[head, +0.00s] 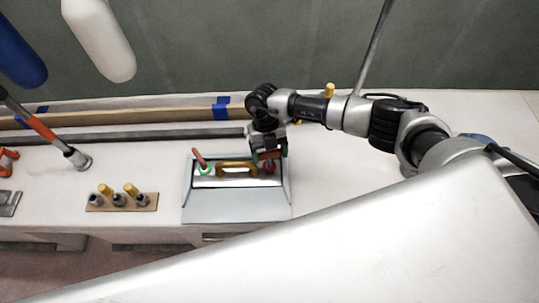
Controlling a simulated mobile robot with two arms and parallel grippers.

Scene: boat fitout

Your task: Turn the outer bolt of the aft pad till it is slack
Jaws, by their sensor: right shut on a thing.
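A grey pad (235,210) with a sloping front plate sits on the white bench, and I take it to be the aft pad. On it are a yellow handle (237,168) in the middle, a red-handled bolt with a green ring (204,168) at the left, and a red bolt (269,168) at the right. My right gripper (268,153) comes down over the right-hand bolt and is shut on it. The jaws hide most of that bolt, so how far it is turned does not show. My left gripper is not in view.
An orange-gripped tool (42,127) leans further left. A wooden rail (160,118) with blue tape runs behind. White and blue cylinders hang at the upper left. The bench between board and pad is clear.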

